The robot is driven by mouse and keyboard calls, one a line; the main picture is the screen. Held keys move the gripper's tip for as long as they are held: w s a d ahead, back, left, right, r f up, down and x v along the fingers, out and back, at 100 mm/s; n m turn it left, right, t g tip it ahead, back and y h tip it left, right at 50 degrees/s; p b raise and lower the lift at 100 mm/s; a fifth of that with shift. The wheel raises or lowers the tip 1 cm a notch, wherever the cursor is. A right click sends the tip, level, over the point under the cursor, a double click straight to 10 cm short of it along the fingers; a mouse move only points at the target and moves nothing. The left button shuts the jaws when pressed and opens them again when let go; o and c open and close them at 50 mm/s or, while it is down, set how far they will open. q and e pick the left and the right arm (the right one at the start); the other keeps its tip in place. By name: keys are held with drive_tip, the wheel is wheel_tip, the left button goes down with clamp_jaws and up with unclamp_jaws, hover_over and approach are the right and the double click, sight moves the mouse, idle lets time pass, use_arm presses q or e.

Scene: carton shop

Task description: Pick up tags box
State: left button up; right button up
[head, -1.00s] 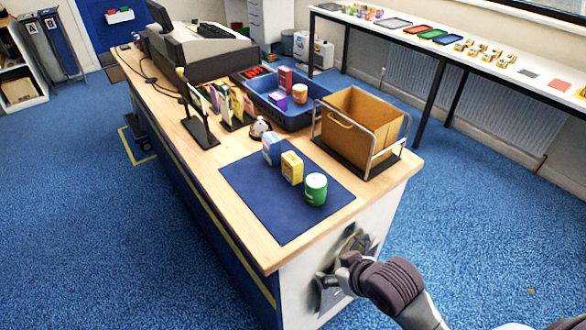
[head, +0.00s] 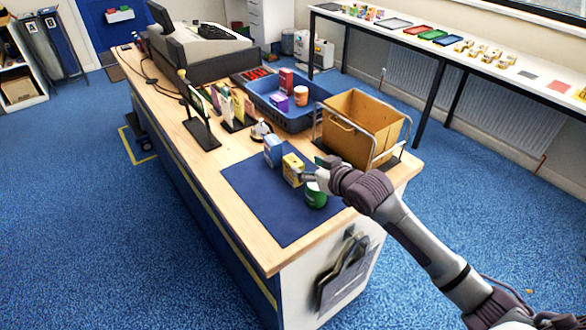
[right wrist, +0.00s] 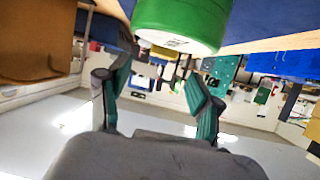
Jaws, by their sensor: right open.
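On the blue mat (head: 270,205) stand a light blue box (head: 273,150), a yellow box (head: 292,169) and a green can (head: 315,196), in a row. Their labels are too small to tell which box holds tags. My right gripper (head: 316,176) is over the mat, beside the yellow box and partly covering the green can's top. In the right wrist view the open fingers (right wrist: 157,95) are apart with nothing gripped. The green can (right wrist: 182,18) is large and close there, just past the fingertips, with a bit of yellow behind it. My left gripper is out of view.
A brown carton in a wire rack (head: 362,125) stands close behind my right gripper. A blue tray (head: 290,115) with small goods, a bell (head: 260,130) and card stands (head: 200,130) stand farther along the counter. The mat's near part is clear.

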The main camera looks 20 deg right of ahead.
sight(298, 165)
drive_tip(key=shift+f+p+x, duration=0.15)
drive_tip(key=shift+p+x, duration=0.25)
drive_tip(key=shift+x, duration=1.1)
drive_tip(key=shift+f+p+x, duration=0.2)
drive_tip(key=shift+p+x, duration=0.2)
drive_tip(key=shift+x, duration=1.05)
drive_tip(key=shift+s, duration=0.2)
drive_tip(key=shift+c, duration=1.3)
clamp_jaws()
